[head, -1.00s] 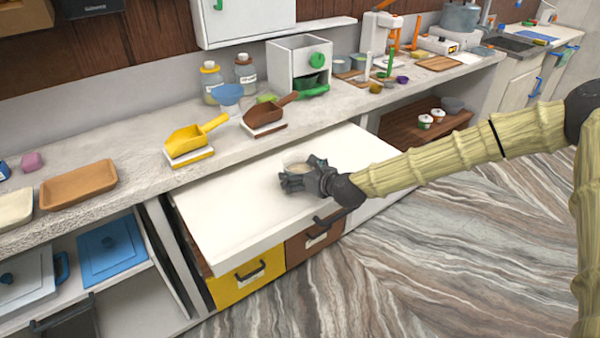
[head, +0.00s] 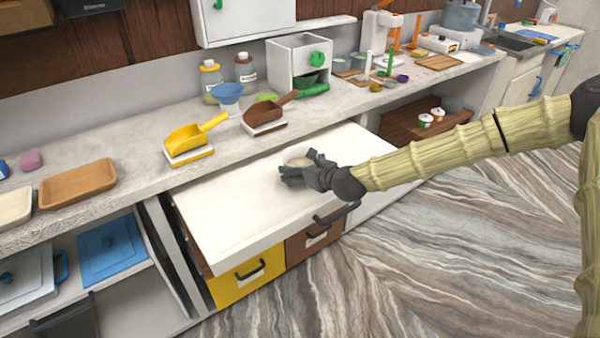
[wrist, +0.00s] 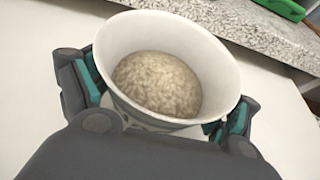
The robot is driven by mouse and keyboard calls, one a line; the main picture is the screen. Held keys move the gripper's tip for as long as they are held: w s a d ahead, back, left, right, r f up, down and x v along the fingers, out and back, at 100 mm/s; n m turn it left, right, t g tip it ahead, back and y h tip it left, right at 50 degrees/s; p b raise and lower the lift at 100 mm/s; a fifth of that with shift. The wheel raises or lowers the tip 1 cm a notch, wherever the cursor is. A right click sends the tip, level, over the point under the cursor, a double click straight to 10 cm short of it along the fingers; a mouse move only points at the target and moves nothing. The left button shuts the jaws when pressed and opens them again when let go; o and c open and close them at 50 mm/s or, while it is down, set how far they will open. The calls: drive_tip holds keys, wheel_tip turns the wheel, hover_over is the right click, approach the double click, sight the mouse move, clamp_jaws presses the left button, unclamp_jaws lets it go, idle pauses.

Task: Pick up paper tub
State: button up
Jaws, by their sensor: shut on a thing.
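The paper tub (wrist: 213,62) is a round white cup with a pale, grainy filling inside, seen from above in the wrist view. In the head view the tub (head: 298,162) is small and mostly hidden by my fingers, over the white pulled-out board. My gripper (wrist: 160,105) is shut on the tub, with a teal-padded finger on each side of it. In the head view my gripper (head: 305,171) is at the tub from the right. I cannot tell whether the tub's base touches the board.
The white pulled-out board (head: 235,215) is otherwise clear. Behind it the stone counter (head: 225,160) holds a yellow scoop (head: 190,138), a brown scoop (head: 268,115) and a white box with a green knob (head: 298,62). A tan tray (head: 78,184) lies at left.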

drive_tip(key=shift+r, duration=0.9)
drive_tip(key=s+d+r+b, duration=0.1)
drive_tip(key=s+d+b, duration=0.1)
drive_tip(key=s+d, duration=0.8)
drive_tip(key=shift+s+r, duration=0.35)
drive_tip(key=shift+s, duration=0.9)
